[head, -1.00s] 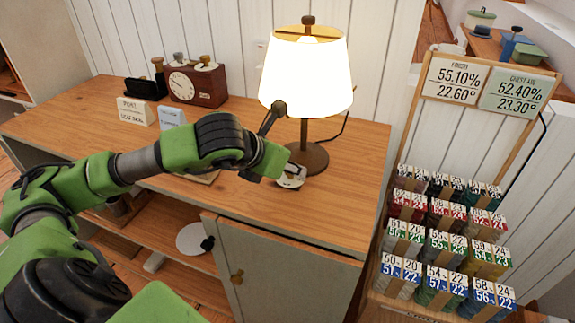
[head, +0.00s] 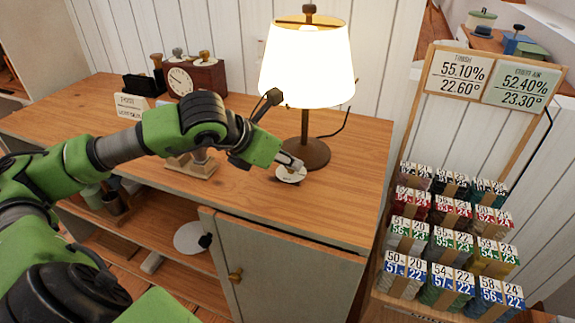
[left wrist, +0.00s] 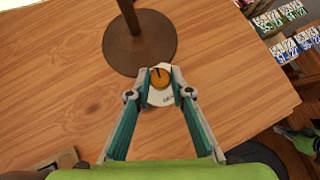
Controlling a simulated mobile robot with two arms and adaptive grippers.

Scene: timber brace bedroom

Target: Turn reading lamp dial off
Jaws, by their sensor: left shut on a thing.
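The reading lamp (head: 304,68) stands lit on the wooden cabinet top, with a dark round base (head: 313,153). In front of its base is a small white plate (head: 290,175) carrying the dial. In the left wrist view the dial (left wrist: 160,78) is a round orange-brown knob with a dark mark near its top, and the lamp base (left wrist: 139,44) is just beyond it. My left gripper (left wrist: 161,75) is shut on the dial, one fingertip on each side. In the head view my left gripper (head: 291,164) partly hides the dial. My right gripper is not in view.
A clock (head: 194,79) and small signs stand at the back left of the cabinet top. A small wooden stand (head: 192,166) sits beneath my left forearm. A rack of numbered yarn bundles (head: 450,228) stands to the right. The cabinet top's right side is clear.

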